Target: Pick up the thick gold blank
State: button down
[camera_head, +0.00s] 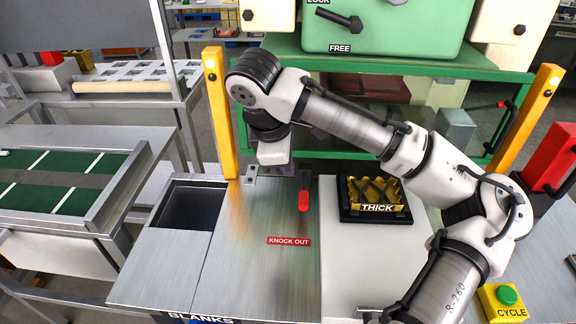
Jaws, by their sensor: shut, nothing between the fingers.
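The gold piece (370,188) marked THICK sits in a black tray (347,213) on the white-topped part of the bench, right of centre. Its top shows dark criss-cross shapes, and I cannot make out separate blanks. My gripper (273,164) is at the back of the bench, left of the tray and clear of it. The gripper points down, with its white body in view. It is shut and holds nothing. The fingertips are small and hard to make out against the bench fittings.
A red-handled lever (304,200) stands between my gripper and the tray, above the KNOCK OUT label. An open bin (190,207) is at left. Yellow posts (218,110) flank the green press (400,62). A green CYCLE button (507,296) is at lower right. The front metal bench top is clear.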

aim_at(380, 196)
jog(key=k, duration=1)
